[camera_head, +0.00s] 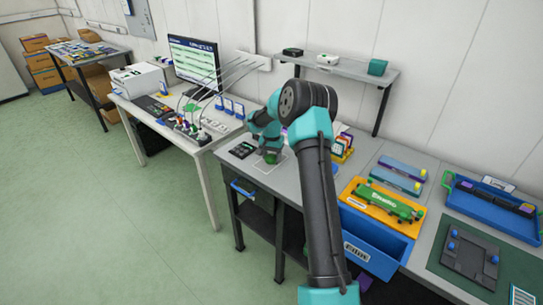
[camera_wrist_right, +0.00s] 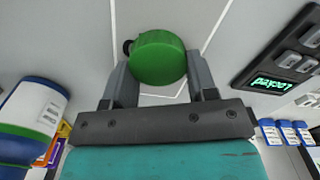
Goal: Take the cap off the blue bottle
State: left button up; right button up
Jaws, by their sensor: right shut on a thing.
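My right gripper (camera_wrist_right: 158,85) is shut on a round green object (camera_wrist_right: 158,57), its flat face toward the wrist camera. A small dark knob shows at its left edge. I cannot tell whether it is a cap or a whole bottle. In the head view the right gripper (camera_head: 270,156) is low over the grey table, with the green object (camera_head: 271,158) at its tips inside a white outlined square. At the left of the wrist view is a white and blue rounded container (camera_wrist_right: 35,115) with a label. I cannot tell whether it is the blue bottle. My left gripper is out of view.
A dark device with a green display (camera_wrist_right: 275,82) lies right of the gripper in the wrist view. An orange rack (camera_head: 342,150) stands right of the gripper in the head view. A blue bin (camera_head: 372,247) and an orange tray (camera_head: 385,205) are farther right.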

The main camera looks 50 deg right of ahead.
aim_at(271, 156)
jog(key=shift+f, duration=0.15)
jog(key=o, duration=1)
notch_tip(271, 156, up, 12)
jog(key=shift+a, duration=0.1)
dwell(0.6)
